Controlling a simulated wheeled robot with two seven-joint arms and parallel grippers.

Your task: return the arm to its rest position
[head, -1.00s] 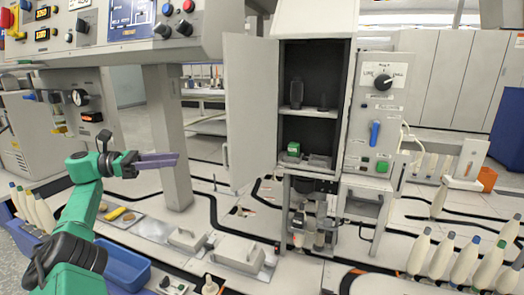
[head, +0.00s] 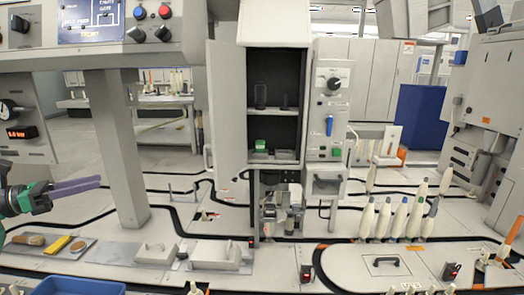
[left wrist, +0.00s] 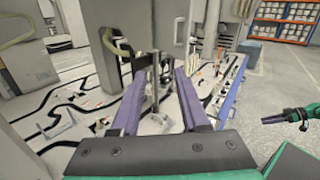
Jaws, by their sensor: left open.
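My left gripper (head: 76,187) is at the left edge of the head view, with a green wrist and purple fingers pointing right. It is held in the air over the left part of the worktop, clear of the objects there. In the left wrist view its two purple fingers (left wrist: 160,106) are spread apart with nothing between them, so it is open and empty. A green arm part (left wrist: 298,115) shows at the right edge of the left wrist view. My right gripper cannot be made out in the head view.
An open cabinet (head: 245,110) with a small green block (head: 260,144) inside stands at the centre. A grey post (head: 115,150) stands right of my left gripper. White bobbins (head: 400,215) stand at the right. A blue bin (head: 70,287) lies at the lower left.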

